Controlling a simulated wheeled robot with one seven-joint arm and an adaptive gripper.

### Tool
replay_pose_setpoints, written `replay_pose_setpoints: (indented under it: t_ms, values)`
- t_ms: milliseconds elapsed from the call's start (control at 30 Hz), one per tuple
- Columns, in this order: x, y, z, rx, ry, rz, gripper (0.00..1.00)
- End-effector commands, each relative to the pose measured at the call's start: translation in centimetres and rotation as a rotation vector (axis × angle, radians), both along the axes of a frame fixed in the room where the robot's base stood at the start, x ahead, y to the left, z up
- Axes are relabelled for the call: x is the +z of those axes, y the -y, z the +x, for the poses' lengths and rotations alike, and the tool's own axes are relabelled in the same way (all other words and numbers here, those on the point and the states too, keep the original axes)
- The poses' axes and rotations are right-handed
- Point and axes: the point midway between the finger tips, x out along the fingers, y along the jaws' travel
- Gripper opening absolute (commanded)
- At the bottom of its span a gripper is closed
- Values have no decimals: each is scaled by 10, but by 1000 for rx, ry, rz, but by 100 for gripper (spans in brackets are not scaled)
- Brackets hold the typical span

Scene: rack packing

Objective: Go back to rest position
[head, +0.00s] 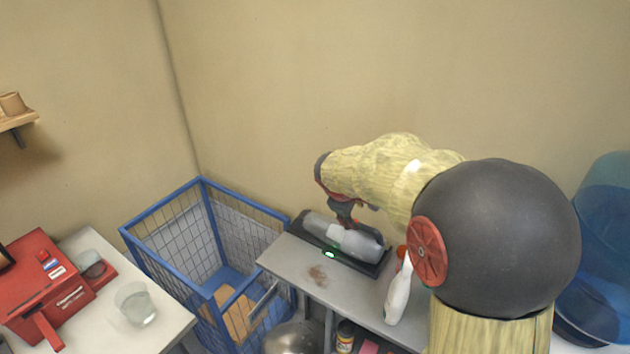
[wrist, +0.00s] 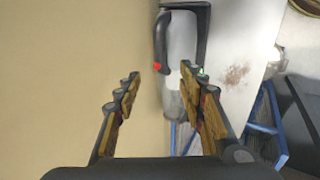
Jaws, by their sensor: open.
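My gripper (head: 345,215) hangs at the end of my bent arm, over a grey and white cylindrical item (head: 350,238) lying on a black tray (head: 376,268) with a green light. The tray is on the grey table (head: 290,262) against the wall. In the wrist view my gripper (wrist: 160,82) has its two fingers wide apart and holds nothing. The cylindrical item (wrist: 182,45) shows beyond the fingers, toward the right one, with a black part on it. I cannot tell whether a finger touches it.
A white bottle (head: 397,297) stands on the table to the right, near my arm. A brown stain (head: 317,274) marks the tabletop. A blue wire cage cart (head: 213,297) stands left of the table. A white table with a red machine (head: 45,285) and a glass (head: 136,305) is farther left.

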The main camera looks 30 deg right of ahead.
Motion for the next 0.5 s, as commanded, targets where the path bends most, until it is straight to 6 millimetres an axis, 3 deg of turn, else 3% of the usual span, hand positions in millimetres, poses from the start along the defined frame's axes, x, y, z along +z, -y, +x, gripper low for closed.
replay_pose_setpoints:
  t_ms: [267,400,500]
  values:
    - [-3,-2,-6,-60,6,25,40]
    - [-25,-18,-40,-188,-21,110,40]
    - [-22,-41,-75,-302,-11,190,40]
